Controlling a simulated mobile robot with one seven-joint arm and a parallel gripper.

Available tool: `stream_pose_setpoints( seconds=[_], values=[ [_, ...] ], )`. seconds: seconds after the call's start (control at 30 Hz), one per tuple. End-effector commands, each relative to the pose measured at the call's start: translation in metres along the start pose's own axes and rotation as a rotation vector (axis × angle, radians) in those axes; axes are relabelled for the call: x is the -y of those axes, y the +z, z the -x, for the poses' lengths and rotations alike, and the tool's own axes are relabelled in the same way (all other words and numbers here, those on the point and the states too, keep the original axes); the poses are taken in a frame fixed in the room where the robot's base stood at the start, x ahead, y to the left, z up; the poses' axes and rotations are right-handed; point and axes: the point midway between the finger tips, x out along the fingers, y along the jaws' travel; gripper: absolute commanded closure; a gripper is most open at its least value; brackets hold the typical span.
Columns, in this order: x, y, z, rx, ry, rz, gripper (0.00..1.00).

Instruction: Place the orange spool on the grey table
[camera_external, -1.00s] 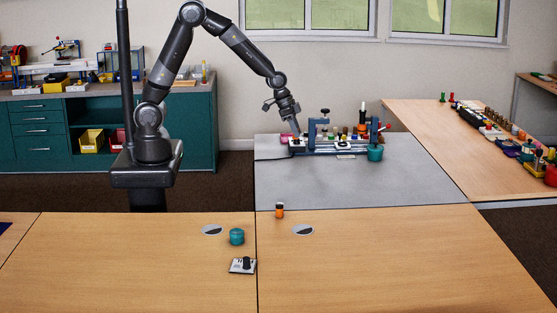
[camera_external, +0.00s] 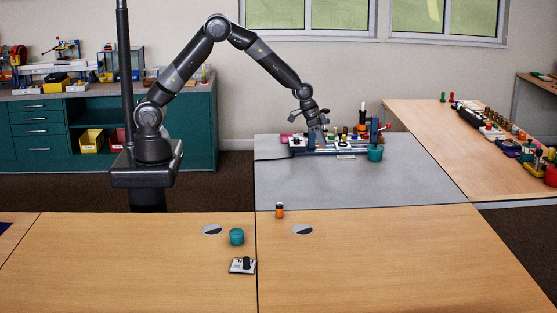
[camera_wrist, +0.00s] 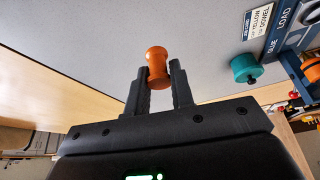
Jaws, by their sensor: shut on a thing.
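In the wrist view the orange spool (camera_wrist: 157,60), waisted with wider ends, is between the two dark fingers of my gripper (camera_wrist: 160,72), which are shut on it. The spool's upper end stands out beyond the fingertips. Behind it is the grey table (camera_wrist: 95,42). In the external view my gripper (camera_external: 319,127) is over the back part of the grey table (camera_external: 320,185), in front of or among the parts of the blue fixture. The held spool cannot be made out there.
A blue fixture (camera_external: 350,151) with small parts stands at the grey table's back. A teal round piece (camera_external: 375,154) stands at its right end. An orange, dark-topped object (camera_external: 279,210) stands near the front edge, by the wooden table (camera_external: 400,260).

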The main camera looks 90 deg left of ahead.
Motion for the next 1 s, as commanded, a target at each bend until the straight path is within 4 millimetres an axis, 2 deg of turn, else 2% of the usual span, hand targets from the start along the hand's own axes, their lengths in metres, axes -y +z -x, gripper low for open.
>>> stream_pose_setpoints(
  seconds=[0.13,0.5,0.63,0.77,1.0],
  values=[
    [0.021,0.0,-0.015,0.001,-0.003,0.008,1.0],
    [0.098,0.004,-0.066,0.001,-0.002,0.007,1.0],
    [0.111,0.004,-0.074,0.0,-0.002,0.004,1.0],
    [0.114,0.006,-0.079,0.0,-0.002,0.003,1.0],
    [0.114,0.019,-0.109,0.002,-0.001,0.004,1.0]
  ],
)
